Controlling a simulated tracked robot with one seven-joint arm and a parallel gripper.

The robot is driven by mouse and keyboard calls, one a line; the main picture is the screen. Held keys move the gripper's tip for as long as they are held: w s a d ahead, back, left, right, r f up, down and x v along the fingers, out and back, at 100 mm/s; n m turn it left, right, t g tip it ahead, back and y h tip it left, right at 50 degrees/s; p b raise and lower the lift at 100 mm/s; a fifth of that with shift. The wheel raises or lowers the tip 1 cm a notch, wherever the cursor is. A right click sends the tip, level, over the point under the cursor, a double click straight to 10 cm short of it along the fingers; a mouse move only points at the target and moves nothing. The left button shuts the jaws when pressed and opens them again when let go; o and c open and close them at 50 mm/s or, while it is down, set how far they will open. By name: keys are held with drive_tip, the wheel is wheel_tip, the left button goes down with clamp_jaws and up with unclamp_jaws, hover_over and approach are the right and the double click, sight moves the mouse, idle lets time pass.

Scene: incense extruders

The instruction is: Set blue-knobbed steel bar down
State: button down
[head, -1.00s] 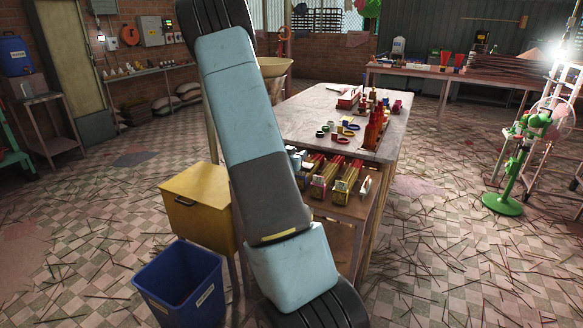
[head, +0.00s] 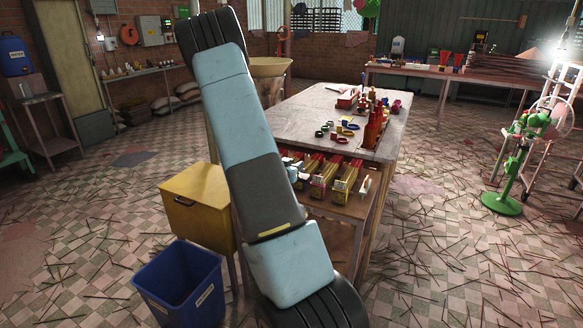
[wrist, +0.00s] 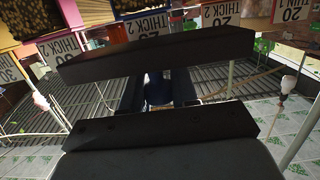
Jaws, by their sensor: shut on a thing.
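In the wrist view my gripper (wrist: 158,92) shows as two dark jaws, one above the other. Between them is a small dark blue part (wrist: 157,86), which looks like the knob of the steel bar. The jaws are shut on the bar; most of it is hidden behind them. Its tilt and whether it touches anything below cannot be told. In the head view my arm crosses the middle, and my gripper is out of sight below the frame.
The head view shows a worktable (head: 300,115), a yellow cabinet (head: 200,205) and a blue bin (head: 180,290) close by.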

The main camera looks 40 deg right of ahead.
drive_tip(key=shift+f, duration=0.4)
drive_tip(key=c, duration=0.9)
unclamp_jaws()
drive_tip(key=shift+o, duration=0.2)
